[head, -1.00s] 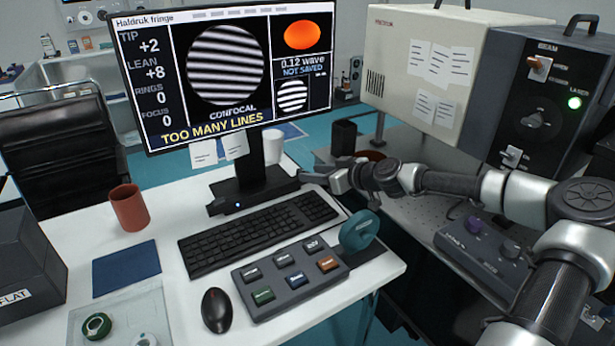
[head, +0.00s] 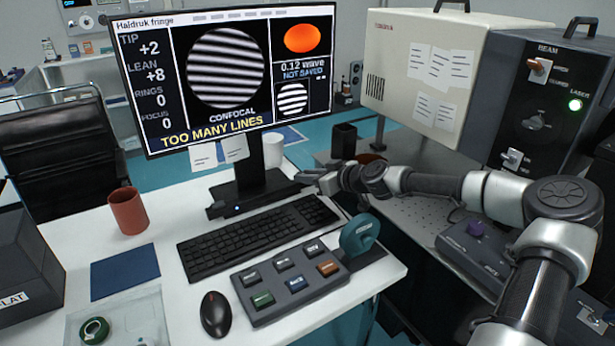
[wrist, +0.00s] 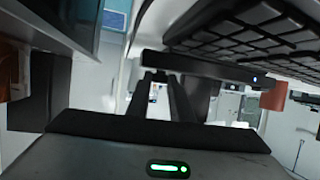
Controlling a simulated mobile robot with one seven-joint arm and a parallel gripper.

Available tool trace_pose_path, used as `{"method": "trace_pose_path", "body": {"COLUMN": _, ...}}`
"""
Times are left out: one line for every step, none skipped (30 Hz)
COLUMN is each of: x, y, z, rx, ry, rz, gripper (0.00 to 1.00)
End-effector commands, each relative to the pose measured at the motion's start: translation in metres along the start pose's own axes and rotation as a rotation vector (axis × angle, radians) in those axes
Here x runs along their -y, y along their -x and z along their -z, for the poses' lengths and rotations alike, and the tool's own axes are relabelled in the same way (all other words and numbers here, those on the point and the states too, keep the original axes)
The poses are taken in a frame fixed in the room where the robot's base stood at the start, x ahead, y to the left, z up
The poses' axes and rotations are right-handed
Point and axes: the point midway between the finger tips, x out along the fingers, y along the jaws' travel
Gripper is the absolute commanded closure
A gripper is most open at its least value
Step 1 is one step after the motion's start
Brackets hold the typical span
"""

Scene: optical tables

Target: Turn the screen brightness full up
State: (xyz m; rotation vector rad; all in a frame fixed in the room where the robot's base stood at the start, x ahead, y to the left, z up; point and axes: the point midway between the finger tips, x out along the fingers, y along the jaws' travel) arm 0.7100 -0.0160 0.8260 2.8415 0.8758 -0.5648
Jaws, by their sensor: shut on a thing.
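The screen (head: 225,75) stands lit on its dark stand (head: 250,170), showing striped fringes and "TOO MANY LINES". A dark bar (head: 222,208) with a small blue light lies at the foot of the stand; it also shows in the wrist view (wrist: 205,67). My gripper (head: 303,178) is at the right end of the stand's foot, low behind the keyboard. In the wrist view its two dark fingers (wrist: 163,95) reach to the bar's end. My gripper is shut on a small part there, mostly hidden by the fingers. No brightness marking is readable.
The keyboard (head: 260,238) and button box (head: 290,280) lie just in front of my gripper. A teal round object (head: 360,233) stands by the table's right edge. A red mug (head: 128,211) is at the left.

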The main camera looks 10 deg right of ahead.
Motion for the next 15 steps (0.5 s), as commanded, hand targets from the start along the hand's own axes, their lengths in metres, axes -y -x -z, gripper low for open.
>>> {"method": "trace_pose_path", "body": {"x": 0.001, "y": 0.0, "z": 0.0, "rx": 0.001, "ry": -0.002, "rz": -0.004, "gripper": 1.0}}
{"method": "trace_pose_path", "body": {"x": 0.001, "y": 0.0, "z": 0.0, "rx": 0.001, "ry": -0.004, "rz": -0.008, "gripper": 1.0}}
{"method": "trace_pose_path", "body": {"x": 0.002, "y": 0.0, "z": 0.001, "rx": 0.001, "ry": -0.006, "rz": -0.017, "gripper": 1.0}}
{"method": "trace_pose_path", "body": {"x": 0.002, "y": 0.0, "z": 0.001, "rx": 0.001, "ry": -0.009, "rz": -0.025, "gripper": 1.0}}
{"method": "trace_pose_path", "body": {"x": 0.002, "y": 0.0, "z": 0.001, "rx": 0.002, "ry": -0.012, "rz": -0.034, "gripper": 1.0}}
{"method": "trace_pose_path", "body": {"x": 0.003, "y": 0.0, "z": 0.001, "rx": 0.003, "ry": -0.018, "rz": -0.048, "gripper": 1.0}}
{"method": "trace_pose_path", "body": {"x": 0.004, "y": 0.0, "z": 0.001, "rx": 0.002, "ry": -0.023, "rz": -0.062, "gripper": 1.0}}
{"method": "trace_pose_path", "body": {"x": 0.004, "y": 0.0, "z": 0.001, "rx": 0.002, "ry": -0.028, "rz": -0.077, "gripper": 1.0}}
{"method": "trace_pose_path", "body": {"x": 0.005, "y": 0.0, "z": 0.001, "rx": 0.003, "ry": -0.036, "rz": -0.098, "gripper": 1.0}}
{"method": "trace_pose_path", "body": {"x": 0.006, "y": 0.0, "z": 0.002, "rx": 0.003, "ry": -0.043, "rz": -0.116, "gripper": 1.0}}
{"method": "trace_pose_path", "body": {"x": 0.007, "y": 0.0, "z": 0.002, "rx": 0.004, "ry": -0.049, "rz": -0.135, "gripper": 1.0}}
{"method": "trace_pose_path", "body": {"x": 0.008, "y": 0.0, "z": 0.003, "rx": 0.003, "ry": -0.06, "rz": -0.165, "gripper": 1.0}}
{"method": "trace_pose_path", "body": {"x": 0.009, "y": -0.001, "z": 0.002, "rx": 0.004, "ry": -0.07, "rz": -0.186, "gripper": 1.0}}
{"method": "trace_pose_path", "body": {"x": 0.01, "y": 0.0, "z": 0.003, "rx": 0.003, "ry": -0.077, "rz": -0.211, "gripper": 1.0}}
{"method": "trace_pose_path", "body": {"x": 0.011, "y": -0.001, "z": 0.003, "rx": 0.003, "ry": -0.09, "rz": -0.243, "gripper": 1.0}}
